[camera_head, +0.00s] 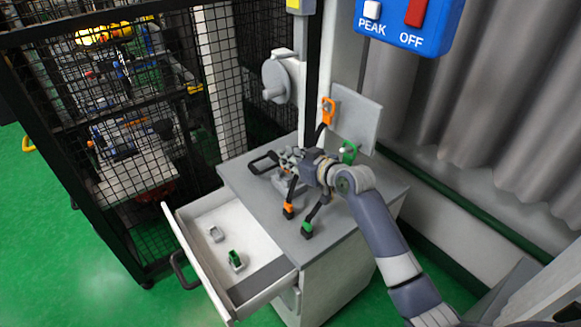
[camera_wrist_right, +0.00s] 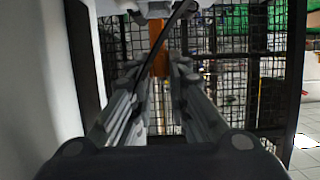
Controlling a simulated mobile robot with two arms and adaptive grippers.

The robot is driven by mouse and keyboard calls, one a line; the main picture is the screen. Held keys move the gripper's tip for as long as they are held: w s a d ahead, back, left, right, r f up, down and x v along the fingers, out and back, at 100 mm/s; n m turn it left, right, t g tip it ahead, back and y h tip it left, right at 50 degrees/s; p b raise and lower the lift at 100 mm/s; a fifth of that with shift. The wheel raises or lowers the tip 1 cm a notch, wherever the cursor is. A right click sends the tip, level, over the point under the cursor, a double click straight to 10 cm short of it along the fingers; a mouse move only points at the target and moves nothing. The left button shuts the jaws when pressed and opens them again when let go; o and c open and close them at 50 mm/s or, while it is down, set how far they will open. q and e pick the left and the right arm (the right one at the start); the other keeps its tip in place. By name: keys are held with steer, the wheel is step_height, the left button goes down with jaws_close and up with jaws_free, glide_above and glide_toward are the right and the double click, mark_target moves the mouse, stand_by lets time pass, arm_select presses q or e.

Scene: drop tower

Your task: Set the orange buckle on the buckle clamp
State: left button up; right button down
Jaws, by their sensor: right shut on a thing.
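My right gripper (camera_head: 290,160) is over the grey cabinet top, pointing left. In the right wrist view, the orange buckle (camera_wrist_right: 160,55) shows between its fingertips, with a black strap running up and right. In the head view the gripper mostly hides what it holds. An orange-ended black strap (camera_head: 289,210) hangs just below it. A grey metal device with a black loop handle (camera_head: 265,162) is at the fingertips; I cannot tell whether they touch. It may be the buckle clamp. My left gripper is not in view.
An orange hook (camera_head: 328,108) hangs by the upright panel. A green hook (camera_head: 348,152) and a green-ended strap (camera_head: 307,229) are near my wrist. The open drawer (camera_head: 190,262) holds a green piece (camera_head: 235,258) and a small grey part (camera_head: 216,234). A mesh cage (camera_head: 110,130) stands left.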

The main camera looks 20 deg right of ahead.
step_height(320, 180, down, 3)
steer(key=shift+s+f, duration=0.1)
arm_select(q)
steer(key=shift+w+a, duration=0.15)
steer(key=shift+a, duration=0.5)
arm_select(e)
steer(key=shift+f, duration=0.15)
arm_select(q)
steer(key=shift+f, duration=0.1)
arm_select(e)
steer(key=shift+f, duration=0.1)
steer(key=shift+f, duration=0.1)
steer(key=c, duration=1.5)
jaws_free()
steer(key=shift+c, duration=0.2)
